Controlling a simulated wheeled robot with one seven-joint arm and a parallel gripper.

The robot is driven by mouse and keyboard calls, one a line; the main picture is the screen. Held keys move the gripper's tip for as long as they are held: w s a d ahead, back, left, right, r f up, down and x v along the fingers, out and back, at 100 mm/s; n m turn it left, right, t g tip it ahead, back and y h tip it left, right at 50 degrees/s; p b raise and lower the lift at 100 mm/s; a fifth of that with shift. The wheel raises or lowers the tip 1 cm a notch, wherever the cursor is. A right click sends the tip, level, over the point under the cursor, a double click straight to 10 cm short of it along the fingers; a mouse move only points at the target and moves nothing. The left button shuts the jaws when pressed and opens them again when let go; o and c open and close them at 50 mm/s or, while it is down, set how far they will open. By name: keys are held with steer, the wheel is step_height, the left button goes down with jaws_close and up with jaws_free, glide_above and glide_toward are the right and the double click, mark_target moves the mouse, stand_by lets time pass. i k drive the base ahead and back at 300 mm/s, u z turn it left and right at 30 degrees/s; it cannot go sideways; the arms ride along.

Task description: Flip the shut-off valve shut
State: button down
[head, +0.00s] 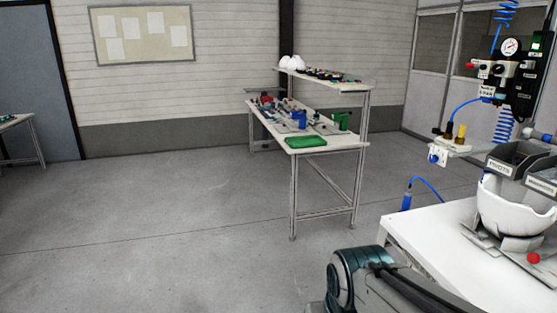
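A compressed-air unit with a round white gauge (510,47) hangs at the upper right. Small red parts (482,66) show on its left side, and a black knob sits beside them. These red parts may belong to the shut-off valve, but they are too small to tell which is its lever or how it is set. A teal and black part of my arm (352,280) shows at the bottom, low and left of the white bench. My gripper is not in view.
A white bench (430,235) at the right holds a white helmet shell (515,208), grey bins (515,158) and a red ball-shaped knob (533,258). Blue coiled hoses hang near the air unit. A cluttered workbench (325,146) stands farther back. The left floor is clear.

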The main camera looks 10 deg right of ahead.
mark_target(483, 67)
steer(key=u, duration=0.1)
steer(key=i, duration=1.55)
steer(key=z, duration=0.45)
steer(key=i, duration=1.55)
steer(key=z, duration=1.5)
steer(key=i, duration=0.9)
steer(key=z, duration=0.45)
